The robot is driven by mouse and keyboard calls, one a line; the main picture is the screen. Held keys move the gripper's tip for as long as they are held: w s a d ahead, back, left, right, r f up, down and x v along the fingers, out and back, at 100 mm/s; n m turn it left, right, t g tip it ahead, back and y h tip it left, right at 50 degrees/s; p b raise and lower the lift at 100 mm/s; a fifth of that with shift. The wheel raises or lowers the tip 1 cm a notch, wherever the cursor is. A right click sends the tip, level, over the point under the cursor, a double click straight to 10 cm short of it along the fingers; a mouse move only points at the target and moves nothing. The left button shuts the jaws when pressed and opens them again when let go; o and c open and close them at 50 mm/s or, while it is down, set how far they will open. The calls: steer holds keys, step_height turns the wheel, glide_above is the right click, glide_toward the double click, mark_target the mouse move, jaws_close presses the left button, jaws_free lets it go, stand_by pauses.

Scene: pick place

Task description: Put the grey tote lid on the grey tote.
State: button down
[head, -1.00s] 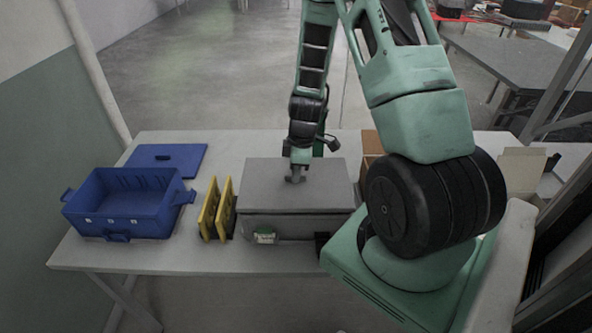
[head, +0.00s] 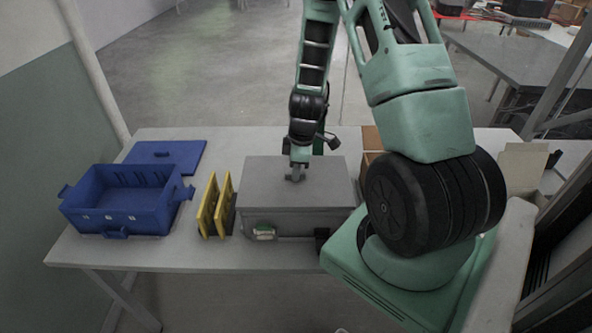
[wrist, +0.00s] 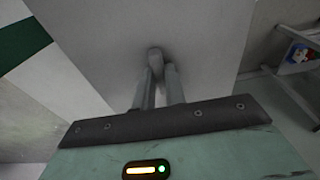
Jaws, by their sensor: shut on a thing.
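The grey tote lid (head: 330,171) lies flat across the top of the grey tote (head: 325,222) on the table. Its edges look about in line with the tote's walls in the head view. My gripper (head: 296,177) points down at the middle of the lid and is shut on its handle. In the wrist view, my gripper (wrist: 156,90) has its two fingers around the small upright handle, and the pale lid (wrist: 200,30) fills the area beyond. The tote's far side is hidden under the lid.
A blue tote (head: 122,205) stands open at the left, with a blue lid (head: 166,156) behind it. Two yellow upright pieces (head: 215,205) stand close beside the grey tote's left side. A brown box (head: 371,140) is at its right, partly behind my arm.

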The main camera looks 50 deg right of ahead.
steer(key=shift+f+b, duration=0.9)
steer(key=shift+b, duration=0.25)
stand_by(1.6)
stand_by(0.3)
steer(key=c, duration=1.4)
jaws_free()
steer(key=shift+r, duration=0.1)
steer(key=shift+r+p, duration=3.05)
steer(key=shift+r, duration=0.9)
